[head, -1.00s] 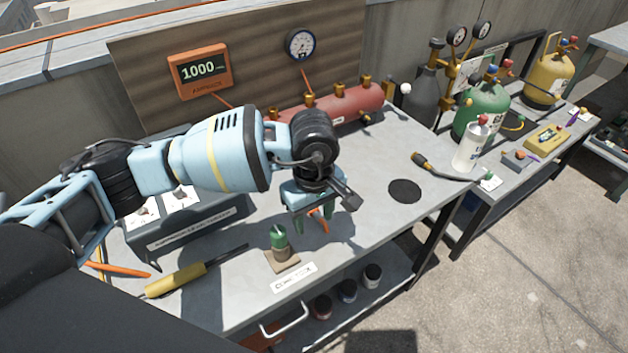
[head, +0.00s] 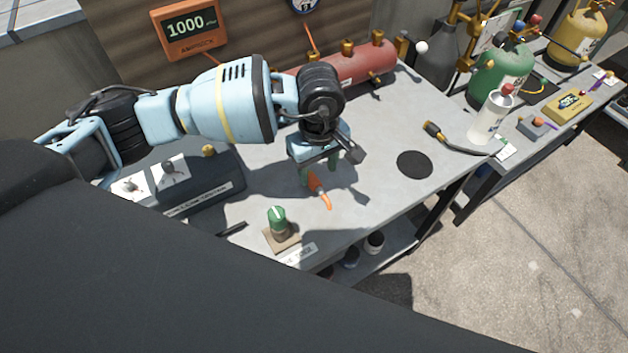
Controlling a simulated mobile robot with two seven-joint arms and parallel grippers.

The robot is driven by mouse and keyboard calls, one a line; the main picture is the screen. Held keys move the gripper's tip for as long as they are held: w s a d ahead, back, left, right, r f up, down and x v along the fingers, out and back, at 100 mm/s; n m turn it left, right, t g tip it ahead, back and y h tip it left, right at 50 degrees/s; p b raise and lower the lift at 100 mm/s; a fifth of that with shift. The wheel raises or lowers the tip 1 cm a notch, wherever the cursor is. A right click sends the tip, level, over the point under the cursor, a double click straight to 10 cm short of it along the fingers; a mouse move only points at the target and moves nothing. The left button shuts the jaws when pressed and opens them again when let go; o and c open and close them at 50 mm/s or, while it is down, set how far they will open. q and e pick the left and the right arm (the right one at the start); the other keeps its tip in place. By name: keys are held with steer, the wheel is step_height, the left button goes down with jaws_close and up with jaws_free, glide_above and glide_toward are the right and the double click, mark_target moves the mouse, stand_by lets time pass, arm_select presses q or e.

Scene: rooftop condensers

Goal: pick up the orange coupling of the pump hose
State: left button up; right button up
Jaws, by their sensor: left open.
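An orange piece (head: 319,191) with a narrow bent tip lies on the grey workbench (head: 370,205). It looks like the coupling, but its upper end is hidden by my gripper and no hose shows on it. My left gripper (head: 318,173) points down right above and behind it, with green fingers apart. The orange piece shows between and just in front of the fingers. I see no grip on it, and I cannot tell whether a finger touches it. My right gripper is out of view.
A green-topped knob on a brown base (head: 277,222) stands close in front. A grey control box (head: 200,192) is at left, a red cylinder (head: 355,70) behind. A black disc (head: 415,165) and a yellow-ended black hose (head: 433,129) lie right. A dark shape covers the lower left.

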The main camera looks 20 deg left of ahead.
mark_target(319, 188)
arm_select(q)
steer(key=shift+s+d+f, duration=0.1)
steer(key=shift+s+f, duration=0.1)
steer(key=shift+f, duration=0.25)
steer(key=shift+s+d+f, duration=0.15)
steer(key=shift+f, duration=1.95)
jaws_close()
